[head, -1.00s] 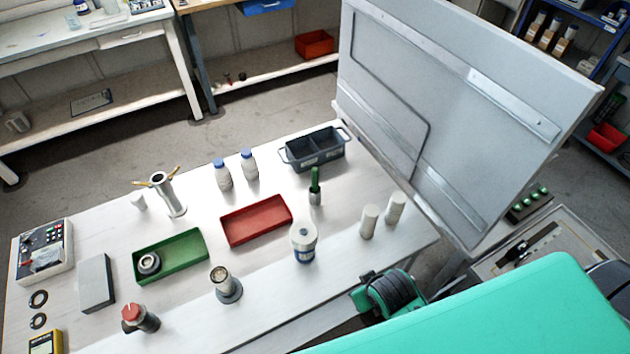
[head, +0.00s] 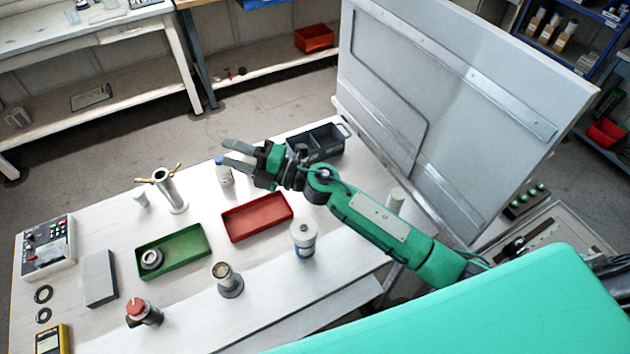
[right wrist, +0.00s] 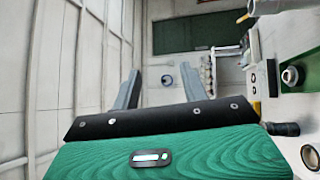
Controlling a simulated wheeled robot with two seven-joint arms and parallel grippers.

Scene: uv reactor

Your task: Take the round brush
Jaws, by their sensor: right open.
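I cannot make out the round brush for sure now. An upright green-handled item, perhaps the brush, stood right of the red tray (head: 257,218) in the earlier head view; my right arm now covers that spot. My right gripper (head: 229,154) is open and empty, in the air over the far side of the table, its fingers pointing left above a blue-capped bottle (head: 224,174). In the right wrist view its two fingers (right wrist: 160,75) are apart with nothing between them. My left gripper is not in view.
A grey bin (head: 326,143) is at the table's far edge, beside a large raised panel (head: 460,120).

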